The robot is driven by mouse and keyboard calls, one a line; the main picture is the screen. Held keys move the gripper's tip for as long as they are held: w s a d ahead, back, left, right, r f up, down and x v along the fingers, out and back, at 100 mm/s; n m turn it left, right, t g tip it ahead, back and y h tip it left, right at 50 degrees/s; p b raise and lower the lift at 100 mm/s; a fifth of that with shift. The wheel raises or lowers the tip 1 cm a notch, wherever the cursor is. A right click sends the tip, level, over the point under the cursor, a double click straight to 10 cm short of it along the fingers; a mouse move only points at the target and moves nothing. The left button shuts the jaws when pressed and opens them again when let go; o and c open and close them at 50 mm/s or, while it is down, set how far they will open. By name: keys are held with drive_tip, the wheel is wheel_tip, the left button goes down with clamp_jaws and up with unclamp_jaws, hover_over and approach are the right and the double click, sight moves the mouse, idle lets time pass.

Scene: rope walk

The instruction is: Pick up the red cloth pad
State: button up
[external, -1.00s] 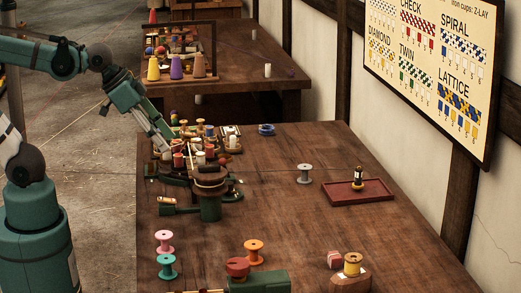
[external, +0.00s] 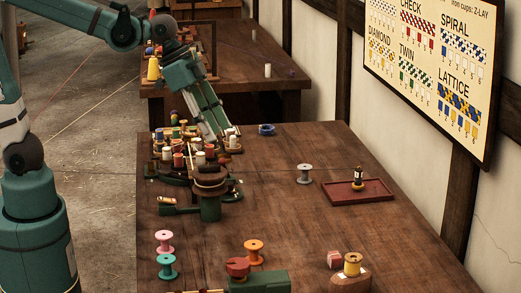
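A small pinkish-red folded-looking piece (external: 334,259) lies near the front of the near table, just left of a yellow spool; it may be the red cloth pad, but it is too small to be sure. My gripper (external: 222,143) points down at the far end of this table, over the right side of the spool cluster, well away from the pinkish-red piece. Its fingertips are small and partly hidden among the spools, so I cannot tell whether they are open or shut.
Several thread spools (external: 180,152) crowd the far left of the table around a round wooden-topped stand (external: 209,180). A grey spool (external: 305,173) and a dark red tray (external: 340,194) with a small bottle stand to the right. A green device (external: 262,281) is at the front.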

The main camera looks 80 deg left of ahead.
drive_tip(key=w+d+m+g+h+p, duration=0.1)
drive_tip(key=w+d+m+p, duration=0.15)
drive_tip(key=w+d, duration=0.5)
drive_tip(key=m+g+h+p, duration=0.2)
drive_tip(key=m+g+p, duration=0.3)
drive_tip(key=m, duration=0.5)
hover_over(334, 252)
drive_tip(key=a+p, duration=0.1)
wheel_tip(334, 252, down, 16)
drive_tip(key=t, duration=0.1)
drive_tip(key=shift+s+a+n, duration=0.1)
drive_tip(key=shift+n, duration=0.15)
drive_tip(key=shift+f, duration=0.15)
drive_tip(key=shift+x, duration=1.2)
drive_tip(key=shift+f, duration=0.1)
